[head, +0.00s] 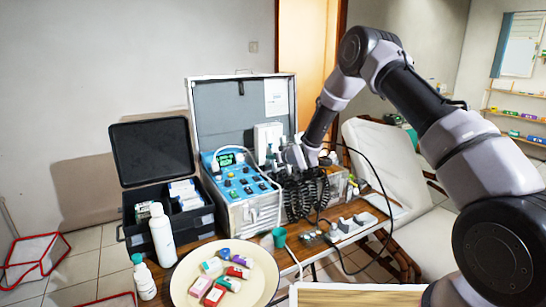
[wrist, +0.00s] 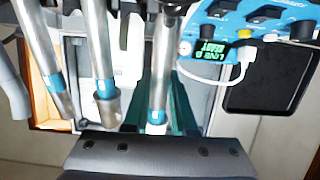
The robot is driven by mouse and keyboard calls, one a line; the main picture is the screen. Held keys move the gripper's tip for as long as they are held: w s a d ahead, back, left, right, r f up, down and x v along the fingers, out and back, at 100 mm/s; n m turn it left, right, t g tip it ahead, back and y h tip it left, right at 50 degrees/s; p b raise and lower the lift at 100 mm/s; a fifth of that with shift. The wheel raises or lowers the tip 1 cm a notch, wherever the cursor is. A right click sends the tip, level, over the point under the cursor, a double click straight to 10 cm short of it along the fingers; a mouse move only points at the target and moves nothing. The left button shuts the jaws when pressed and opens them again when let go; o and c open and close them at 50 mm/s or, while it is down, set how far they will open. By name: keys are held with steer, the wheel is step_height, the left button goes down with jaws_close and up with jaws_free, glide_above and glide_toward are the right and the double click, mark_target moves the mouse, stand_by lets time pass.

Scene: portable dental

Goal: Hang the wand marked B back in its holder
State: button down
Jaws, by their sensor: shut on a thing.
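My gripper (head: 294,156) is at the wand holders on the right side of the open dental case, above the coiled black hoses. No letter B can be read on any wand. Whether the held wand sits in its holder cannot be told.
The blue control panel (head: 236,182) is left of my gripper. Coiled black hoses (head: 306,196) hang below. A green cup (head: 279,237), a white power strip (head: 354,224), a plate of small boxes (head: 180,285) and white bottles (head: 161,238) crowd the table.

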steer(key=shift+s+d+f, duration=0.15)
steer(key=shift+s+f, duration=0.05)
steer(key=shift+f, duration=0.5)
steer(key=shift+s+d+f, duration=0.15)
steer(key=shift+s+f, duration=0.05)
steer(key=shift+f, duration=0.45)
steer(key=c, duration=0.7)
jaws_free()
steer(key=shift+o, duration=0.2)
steer(key=shift+s, duration=0.1)
steer(key=v, duration=0.8)
